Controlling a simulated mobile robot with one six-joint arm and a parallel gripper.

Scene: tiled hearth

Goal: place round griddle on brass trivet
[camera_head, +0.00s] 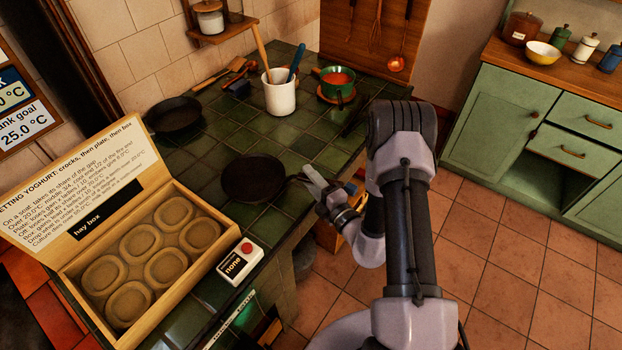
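A flat, round black pan (253,178), which looks like the round griddle, is over the green tiled top near its front edge. Its handle (292,179) points right toward my gripper (312,181). The fingers are at the handle's end, but whether they are closed around it is too small to tell. Whether the pan rests on the tiles or is slightly raised is also unclear. I cannot make out a brass trivet for certain. An orange-brown round base (336,97) shows under a green pot.
A second dark pan (174,114) sits at the back left. A white crock (280,94) of utensils and the green pot (337,81) with red contents stand behind. An open hay box (150,258) and a red-button device (240,261) are at front left. Bare tiles lie between.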

